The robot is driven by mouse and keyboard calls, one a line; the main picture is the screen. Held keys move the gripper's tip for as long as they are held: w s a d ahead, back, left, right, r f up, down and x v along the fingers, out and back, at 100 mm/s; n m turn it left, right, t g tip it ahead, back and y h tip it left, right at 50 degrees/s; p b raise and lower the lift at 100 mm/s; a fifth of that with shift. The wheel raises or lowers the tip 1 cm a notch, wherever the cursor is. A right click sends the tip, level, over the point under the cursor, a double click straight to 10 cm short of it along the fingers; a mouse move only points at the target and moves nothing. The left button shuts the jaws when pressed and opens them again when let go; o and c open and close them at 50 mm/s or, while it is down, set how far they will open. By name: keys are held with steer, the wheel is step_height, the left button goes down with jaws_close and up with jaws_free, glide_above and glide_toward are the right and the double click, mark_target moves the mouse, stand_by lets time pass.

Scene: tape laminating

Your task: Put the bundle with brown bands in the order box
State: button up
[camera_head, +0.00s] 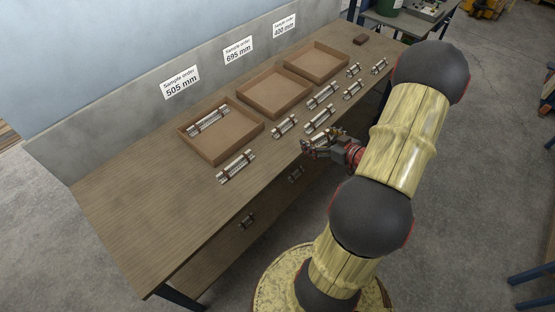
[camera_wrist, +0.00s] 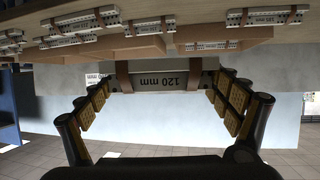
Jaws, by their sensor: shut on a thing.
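My gripper (camera_head: 318,147) is shut on a bundle (camera_wrist: 165,82) at the table's front edge. In the wrist view the bundle has two brown bands and a label that reads 120 mm, upside down. It lies across between my two fingers. The order box under the 505 mm sign (camera_head: 236,130) stands at the left and holds one bundle (camera_head: 208,121). The box under the 695 mm sign (camera_head: 274,93) and the box under the 400 mm sign (camera_head: 317,62) look empty. The signs name sample orders; the task names no length.
Several other bundles lie on the table in front of the boxes, among them one at the left (camera_head: 236,166) and one in the middle (camera_head: 285,125). A small brown block (camera_head: 360,39) lies at the far end. The table's left end (camera_head: 110,205) is bare.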

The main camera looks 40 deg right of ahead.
steer(key=a+y, duration=0.1)
steer(key=a+n, duration=0.1)
steer(key=a, duration=0.1)
steer(key=a+n+y, duration=0.1)
steer(key=shift+a+f+y, duration=0.25)
steer(key=shift+f+y, duration=0.05)
steer(key=shift+f, duration=0.1)
steer(key=a+f+b+x, duration=0.1)
steer(key=a+b+x, duration=0.15)
steer(key=x, duration=0.65)
steer(key=b, duration=0.2)
glide_above(275, 158)
steer(key=f, duration=0.4)
steer(key=shift+s+d+f, duration=0.25)
steer(key=shift+s, duration=0.15)
steer(key=shift+w+a+f, duration=0.1)
steer(key=shift+w+f, duration=0.2)
steer(key=shift+f, duration=0.1)
steer(key=shift+w+f+b, duration=0.15)
steer(key=shift+f+b, duration=0.45)
steer(key=shift+f, duration=0.8)
